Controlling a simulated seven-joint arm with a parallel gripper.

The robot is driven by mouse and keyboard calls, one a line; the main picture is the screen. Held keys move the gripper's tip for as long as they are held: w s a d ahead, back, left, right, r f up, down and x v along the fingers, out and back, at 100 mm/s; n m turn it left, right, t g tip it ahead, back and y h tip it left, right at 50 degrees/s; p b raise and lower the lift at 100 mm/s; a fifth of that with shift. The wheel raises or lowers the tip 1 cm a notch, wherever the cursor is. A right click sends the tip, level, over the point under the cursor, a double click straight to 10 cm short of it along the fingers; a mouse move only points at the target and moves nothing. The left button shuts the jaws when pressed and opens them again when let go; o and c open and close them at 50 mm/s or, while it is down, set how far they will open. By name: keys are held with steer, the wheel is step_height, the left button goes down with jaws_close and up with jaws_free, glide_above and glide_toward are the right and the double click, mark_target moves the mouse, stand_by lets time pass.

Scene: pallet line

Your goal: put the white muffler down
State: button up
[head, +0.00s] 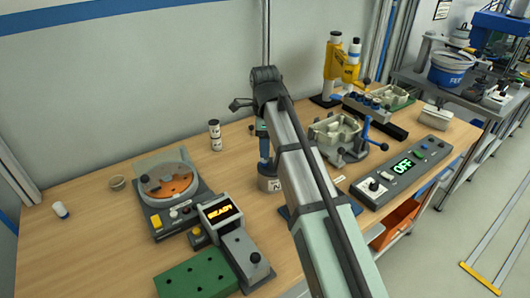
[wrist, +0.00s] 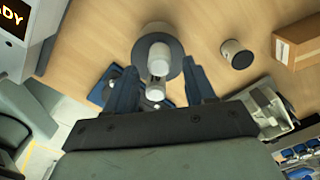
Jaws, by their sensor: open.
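A white cylindrical piece (wrist: 158,55), which I take to be the white muffler, shows between my fingers in the wrist view. It is over a dark grey round base (wrist: 176,49); whether it rests on it I cannot tell. A smaller white end (wrist: 155,92) shows just below it. My gripper (wrist: 162,88) is open, one finger on each side, with gaps visible. In the head view my gripper (head: 264,148) points down over a grey round stand (head: 268,183), and the white piece cannot be made out there.
The console reading READY (head: 220,209) and a green block with holes (head: 195,278) are left of my arm. A grey fixture (head: 335,130) and an OFF panel (head: 403,165) are right. A can (wrist: 236,54) and cardboard box (wrist: 298,43) are near in the wrist view.

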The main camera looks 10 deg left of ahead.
step_height(320, 180, up, 8)
stand_by(0.4)
steer(key=shift+f, duration=0.1)
